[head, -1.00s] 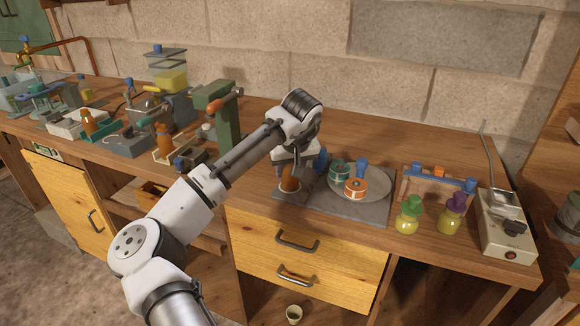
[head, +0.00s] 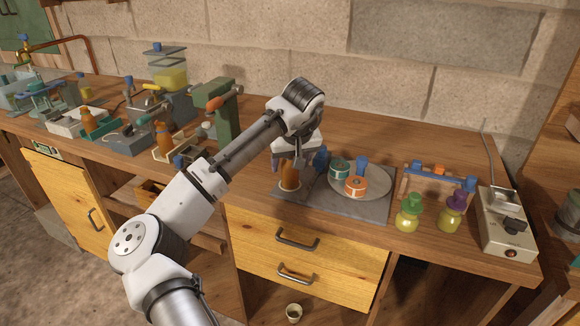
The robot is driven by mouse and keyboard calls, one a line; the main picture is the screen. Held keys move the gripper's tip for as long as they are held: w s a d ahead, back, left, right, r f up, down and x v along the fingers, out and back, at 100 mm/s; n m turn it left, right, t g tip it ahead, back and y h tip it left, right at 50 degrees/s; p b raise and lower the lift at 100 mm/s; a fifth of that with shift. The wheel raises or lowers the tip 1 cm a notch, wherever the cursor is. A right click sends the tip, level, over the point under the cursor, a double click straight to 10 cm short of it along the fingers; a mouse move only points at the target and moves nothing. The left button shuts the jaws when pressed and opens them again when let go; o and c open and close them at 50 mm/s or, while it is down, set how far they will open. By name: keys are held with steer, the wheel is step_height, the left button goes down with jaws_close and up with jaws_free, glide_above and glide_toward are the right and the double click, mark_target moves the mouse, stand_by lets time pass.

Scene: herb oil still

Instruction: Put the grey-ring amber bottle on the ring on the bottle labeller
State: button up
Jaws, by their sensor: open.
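An amber bottle (head: 290,176) stands upright at the left front of a grey slab (head: 375,207), which looks like the bottle labeller. A pale ring (head: 289,188) shows around the bottle's foot. My gripper (head: 288,162) is open, pointing down at the bottle's top, with its fingers to either side. The fingers partly hide the bottle's neck, and I cannot tell whether they touch it. Any grey ring on the bottle is too small or hidden to make out.
A round plate (head: 375,183) on the slab carries a green roll (head: 339,169) and an orange roll (head: 356,186). Two yellow-green flasks (head: 409,216) and a switch box (head: 506,226) stand to the right. A green press (head: 228,115) and other amber bottles (head: 163,138) stand left.

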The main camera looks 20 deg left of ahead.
steer(key=b+v, duration=0.1)
steer(key=v, duration=0.9)
steer(key=shift+d, duration=0.1)
